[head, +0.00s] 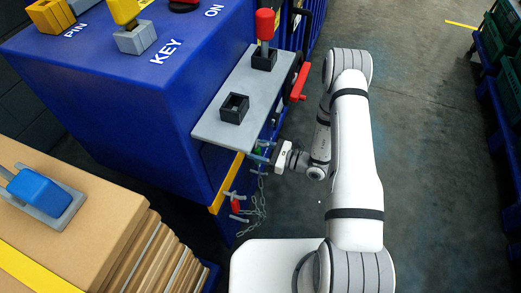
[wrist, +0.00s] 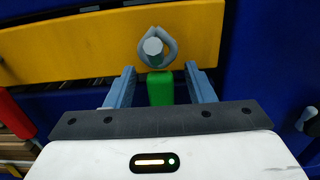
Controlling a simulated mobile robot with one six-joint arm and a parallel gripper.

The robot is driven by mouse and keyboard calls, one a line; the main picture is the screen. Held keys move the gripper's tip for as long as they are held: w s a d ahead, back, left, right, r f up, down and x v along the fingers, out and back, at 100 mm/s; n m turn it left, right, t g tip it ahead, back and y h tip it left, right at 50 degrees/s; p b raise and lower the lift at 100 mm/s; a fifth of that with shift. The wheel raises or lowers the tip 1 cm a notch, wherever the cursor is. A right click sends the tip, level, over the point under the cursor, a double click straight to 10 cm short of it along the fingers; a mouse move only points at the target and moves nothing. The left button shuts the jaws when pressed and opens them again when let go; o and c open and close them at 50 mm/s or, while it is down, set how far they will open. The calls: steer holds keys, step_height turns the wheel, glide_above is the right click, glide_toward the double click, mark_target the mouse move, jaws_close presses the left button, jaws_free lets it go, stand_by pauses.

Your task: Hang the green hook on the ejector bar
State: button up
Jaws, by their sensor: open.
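The green hook's handle (wrist: 160,89) stands between the two fingers of my gripper (wrist: 160,70) in the wrist view, with a gap on each side. The gripper is open. Just beyond the green handle, a grey loop (wrist: 170,48) surrounds a pale, faceted round end (wrist: 152,46) in front of a yellow bar (wrist: 70,48). I cannot tell whether the loop rests on that end. In the head view, my gripper (head: 268,153) is at the blue machine's side below a grey shelf, and a bit of the green hook (head: 258,151) shows, mostly hidden.
A red hook (head: 235,206) and a loose chain (head: 258,208) hang lower on the machine's side by the yellow strip (head: 228,183). The grey shelf (head: 222,122) with black sockets juts out above my gripper. Stacked cardboard (head: 130,215) stands at left.

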steer(key=shift+d, duration=0.1)
steer(key=shift+s+d, duration=0.1)
steer(key=shift+d, duration=0.25)
steer(key=v, duration=1.1)
